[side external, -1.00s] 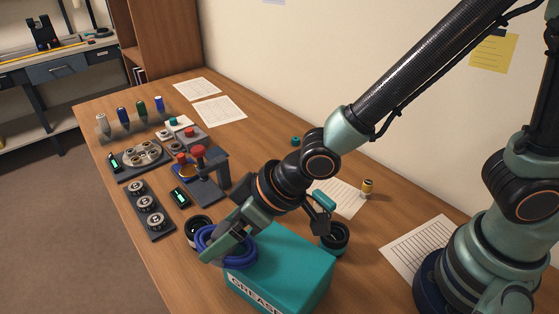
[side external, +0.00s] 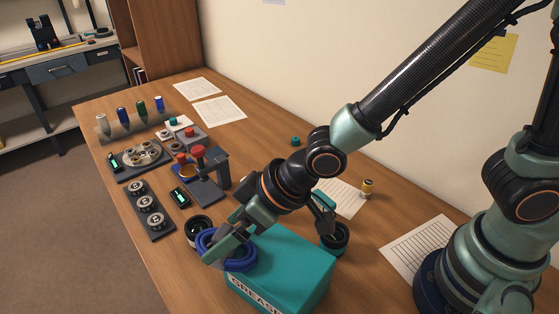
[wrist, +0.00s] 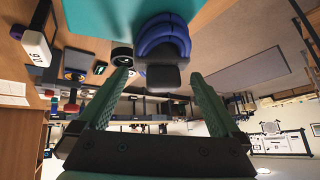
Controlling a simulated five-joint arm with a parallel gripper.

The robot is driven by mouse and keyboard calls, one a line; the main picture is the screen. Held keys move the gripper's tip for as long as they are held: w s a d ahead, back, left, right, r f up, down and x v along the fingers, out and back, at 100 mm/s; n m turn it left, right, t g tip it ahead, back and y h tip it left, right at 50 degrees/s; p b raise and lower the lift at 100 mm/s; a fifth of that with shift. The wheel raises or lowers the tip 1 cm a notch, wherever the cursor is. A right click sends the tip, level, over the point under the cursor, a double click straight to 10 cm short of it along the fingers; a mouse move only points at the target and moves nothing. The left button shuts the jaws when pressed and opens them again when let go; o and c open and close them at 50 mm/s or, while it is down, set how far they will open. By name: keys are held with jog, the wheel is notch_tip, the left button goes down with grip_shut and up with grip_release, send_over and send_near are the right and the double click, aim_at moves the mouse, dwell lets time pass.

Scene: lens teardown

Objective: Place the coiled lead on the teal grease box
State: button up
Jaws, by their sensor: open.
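The coiled lead (side external: 243,265) is a bundle of blue loops. In the side external view it lies at the left end of the teal grease box (side external: 290,262), with part of it over the box top and part past the left edge. My gripper (side external: 222,248) is open around the near part of the coil. In the wrist view the blue loops (wrist: 163,36) lie against the teal box face (wrist: 95,18), beyond and between the spread fingertips (wrist: 158,76). A dark block sits on the coil there. The fingers partly hide the coil in the side external view.
A dark lens ring (side external: 197,228) stands close to the left of the box, and another (side external: 335,238) at its right. Papers (side external: 415,245) lie at the right.

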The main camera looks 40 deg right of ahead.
jog(key=v, duration=1.1)
jog(key=w+d+r+m+h, duration=0.1)
jog(key=d+r+m+h, duration=0.1)
jog(key=d, duration=1)
jog(key=w+d+r+m+h, duration=0.1)
jog(key=d+r+m+h, duration=0.1)
jog(key=d, duration=1)
jog(key=shift+w+m+h, duration=0.4)
jog(key=shift+m+h, duration=0.3)
jog(key=shift+m, duration=0.3)
jog(key=c, duration=0.5)
